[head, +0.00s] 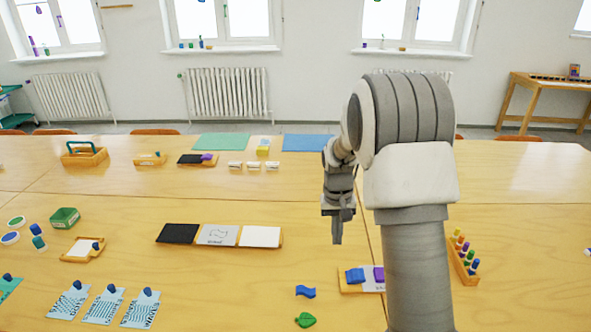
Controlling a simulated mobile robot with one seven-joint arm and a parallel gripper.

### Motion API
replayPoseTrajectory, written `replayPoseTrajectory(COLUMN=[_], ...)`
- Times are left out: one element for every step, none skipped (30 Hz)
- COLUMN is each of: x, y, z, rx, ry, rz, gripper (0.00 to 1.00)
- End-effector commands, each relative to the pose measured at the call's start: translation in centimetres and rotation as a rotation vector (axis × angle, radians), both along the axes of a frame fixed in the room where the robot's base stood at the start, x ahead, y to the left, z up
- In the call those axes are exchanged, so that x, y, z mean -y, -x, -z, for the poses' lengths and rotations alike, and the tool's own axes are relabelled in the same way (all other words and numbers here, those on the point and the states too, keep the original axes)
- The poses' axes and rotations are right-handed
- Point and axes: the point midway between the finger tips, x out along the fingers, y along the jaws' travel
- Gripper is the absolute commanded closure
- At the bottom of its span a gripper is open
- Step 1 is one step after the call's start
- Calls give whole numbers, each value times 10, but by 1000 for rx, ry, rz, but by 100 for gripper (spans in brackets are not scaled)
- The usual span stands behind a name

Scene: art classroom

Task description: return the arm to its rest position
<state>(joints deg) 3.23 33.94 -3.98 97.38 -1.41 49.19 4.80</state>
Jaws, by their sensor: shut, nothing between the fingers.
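My gripper (338,227) hangs at the end of my arm, right of the middle in the head view. It points down over the table (200,285), its fingers together with nothing between them. My arm rises from the bottom edge, bends at a large grey joint at the top and folds back down to the gripper. It hides part of the table behind it.
A tray with black, grey and white panels (260,237) lies left of my gripper. Below it are a blue piece (306,292), a green leaf (305,320) and a tray with blue and purple blocks (368,286). A peg rack (463,262) stands right of my arm.

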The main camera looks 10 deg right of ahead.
Motion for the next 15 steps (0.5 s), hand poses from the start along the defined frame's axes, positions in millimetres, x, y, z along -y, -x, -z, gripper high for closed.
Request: replayPoseTrajectory(x=[-1,-1,-2,-4,-5,-7,-9,-11,-14,-16,-18,-20,-22,-24,-27], y=[1,2,4,6,8,13,17,22,28,33,39,47,53,59,67], z=[-4,-8,-14,-21,-28,-39,-49,-58,-71,-81,-90,-101,-110,-118,-128], rx=[5,9,15,24,32,45,57,69,84,96,109,125,137,148,163], ry=[0,-1,-2,-3,-4,-6,-7,-9,-11,-12,-14,-15,-17,-18,-19], rz=[-1,-3,-4,-6,-9,-12,-15,-19,-24,-28,-32,-38,-43,-47,-53], gripper=[100,100,100,100,100,100,100,100,100,100,100,100,100,100,100])
